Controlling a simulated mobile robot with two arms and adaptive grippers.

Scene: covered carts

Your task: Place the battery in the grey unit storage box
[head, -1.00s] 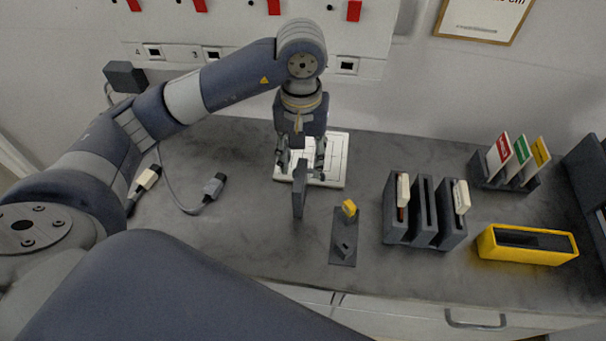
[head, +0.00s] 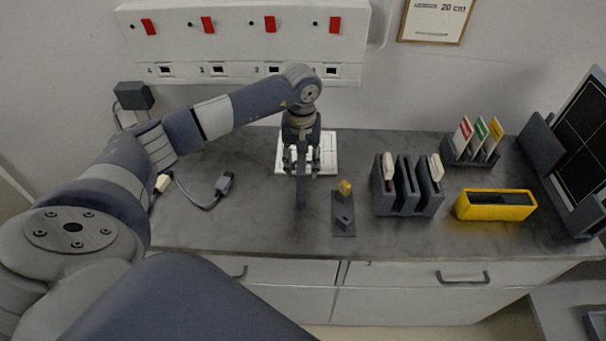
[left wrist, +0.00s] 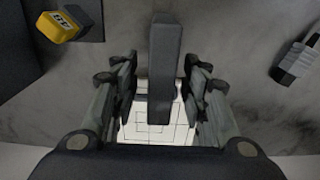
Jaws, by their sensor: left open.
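My left gripper (head: 302,164) is open, pointing down. A dark grey upright bar (head: 301,192) stands at its fingers. In the left wrist view the bar (left wrist: 165,60) reaches between the open fingers (left wrist: 163,92), with a gap on each side. A yellow block with a dark label (left wrist: 60,26) is at the upper left there; in the head view the yellow block (head: 345,187) sits on a small dark grey stand (head: 344,224). A grey slotted box (head: 408,206) to its right holds beige-topped pieces. I cannot tell which thing is the battery. My right gripper is out of view.
A white gridded plate (head: 329,155) lies behind the gripper. A yellow open box (head: 496,212) and a grey rack with coloured cards (head: 471,155) are at the right. Cables with plugs (head: 223,184) lie at the left. The front left of the worktop is clear.

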